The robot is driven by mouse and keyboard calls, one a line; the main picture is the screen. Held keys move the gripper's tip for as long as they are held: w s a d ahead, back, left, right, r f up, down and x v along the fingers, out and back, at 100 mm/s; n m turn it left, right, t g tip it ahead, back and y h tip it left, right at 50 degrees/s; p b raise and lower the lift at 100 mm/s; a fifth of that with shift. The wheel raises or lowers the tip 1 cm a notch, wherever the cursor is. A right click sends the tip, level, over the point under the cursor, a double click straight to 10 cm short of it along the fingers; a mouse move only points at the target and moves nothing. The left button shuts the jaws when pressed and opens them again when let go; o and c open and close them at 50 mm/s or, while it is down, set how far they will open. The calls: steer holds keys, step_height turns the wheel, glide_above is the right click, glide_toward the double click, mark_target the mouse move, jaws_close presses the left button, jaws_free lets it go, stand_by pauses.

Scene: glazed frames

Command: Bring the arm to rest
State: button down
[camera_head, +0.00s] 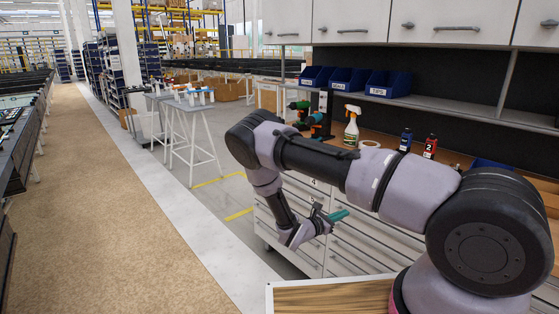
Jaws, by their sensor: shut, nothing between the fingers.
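My arm reaches from the lower right across the picture, bends at the elbow at the left, and folds down and back. My gripper (337,214) hangs in front of the white drawer cabinet (349,243), below the worktop, pointing to the right. Its fingers are small in the picture and look teal at the tip. They are shut, with nothing held between them. My arm hides part of the worktop and cabinet.
A spray bottle (352,127), a tape roll (370,144), a blue bottle (405,140) and a red bottle (430,147) stand on the worktop. Blue bins (388,84) sit on the shelf above. A white-legged table (190,125) stands farther back. The floor aisle at left is clear.

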steer(key=s+d+r+m+g+y, duration=0.1)
steer(key=s+r+m+g+y, duration=0.35)
steer(key=r+m, duration=0.6)
steer(key=s+d+r+m+g+y, duration=0.1)
steer(key=s+r+m+g+y, duration=0.35)
steer(key=r, duration=1.05)
steer(key=s+a+r+m+t+y, duration=0.2)
steer(key=s+r+m, duration=0.4)
steer(key=s+r, duration=0.4)
steer(key=s+a+r+m+t+y, duration=0.3)
steer(key=s+r+m+t+y, duration=0.2)
steer(key=s+r, duration=0.4)
step_height(320, 180, up, 5)
steer(key=shift+s+a+f+m+y, duration=0.1)
steer(key=shift+s+a+m+y, duration=0.3)
steer(key=shift+m+y, duration=0.1)
